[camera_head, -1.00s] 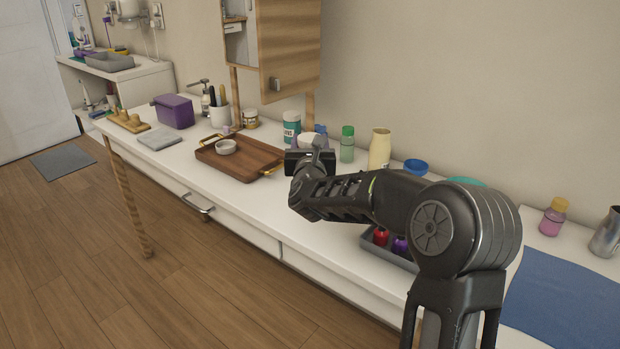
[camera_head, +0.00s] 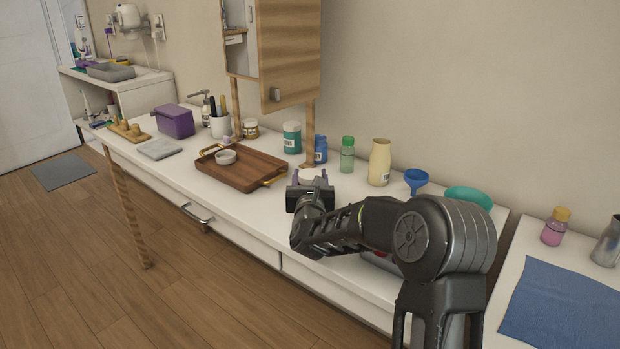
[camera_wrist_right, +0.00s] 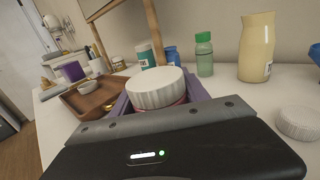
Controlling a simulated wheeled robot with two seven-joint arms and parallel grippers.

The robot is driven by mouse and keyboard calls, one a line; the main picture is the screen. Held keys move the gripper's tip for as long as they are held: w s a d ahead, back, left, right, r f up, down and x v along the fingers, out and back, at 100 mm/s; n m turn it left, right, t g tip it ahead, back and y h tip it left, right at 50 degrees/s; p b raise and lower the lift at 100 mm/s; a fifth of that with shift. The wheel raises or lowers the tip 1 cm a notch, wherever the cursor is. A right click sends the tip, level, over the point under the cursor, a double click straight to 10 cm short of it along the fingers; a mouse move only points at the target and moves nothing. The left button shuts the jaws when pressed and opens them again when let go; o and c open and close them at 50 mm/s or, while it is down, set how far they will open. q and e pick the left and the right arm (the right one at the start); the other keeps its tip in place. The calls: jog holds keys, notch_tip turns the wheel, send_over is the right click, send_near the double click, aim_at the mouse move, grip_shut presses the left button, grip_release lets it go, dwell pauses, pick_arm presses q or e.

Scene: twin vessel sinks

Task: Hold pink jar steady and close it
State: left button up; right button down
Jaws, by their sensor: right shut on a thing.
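My right gripper (camera_head: 312,178) reaches over the counter beside the wooden tray. Its purple fingers are shut on a round jar with a white ribbed lid (camera_wrist_right: 154,86). In the right wrist view a pink band shows just under the lid's edge; the lower part is hidden by the gripper. The lid's white top also shows between the fingers in the head view (camera_head: 313,173). I cannot tell whether the lid is fully seated or whether the jar touches the counter. Another white ribbed lid-like disc (camera_wrist_right: 299,123) lies on the counter at right in the wrist view. My left gripper is not in view.
The wooden tray (camera_head: 223,178) with a small white bowl lies left of the gripper. Behind stand a teal jar (camera_head: 292,138), a green-capped bottle (camera_head: 347,156), a cream bottle (camera_head: 379,163) and a blue funnel (camera_head: 416,181). A pink bottle (camera_head: 553,230) stands farther right.

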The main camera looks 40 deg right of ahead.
jog(key=shift+f, duration=0.1)
jog(key=c, duration=0.6)
grip_release()
jog(key=shift+o, duration=0.2)
jog(key=shift+s, duration=0.1)
jog(key=v, duration=1.1)
jog(key=shift+s+a+b, duration=0.25)
jog(key=shift+s+b, duration=0.1)
jog(key=shift+b, duration=0.05)
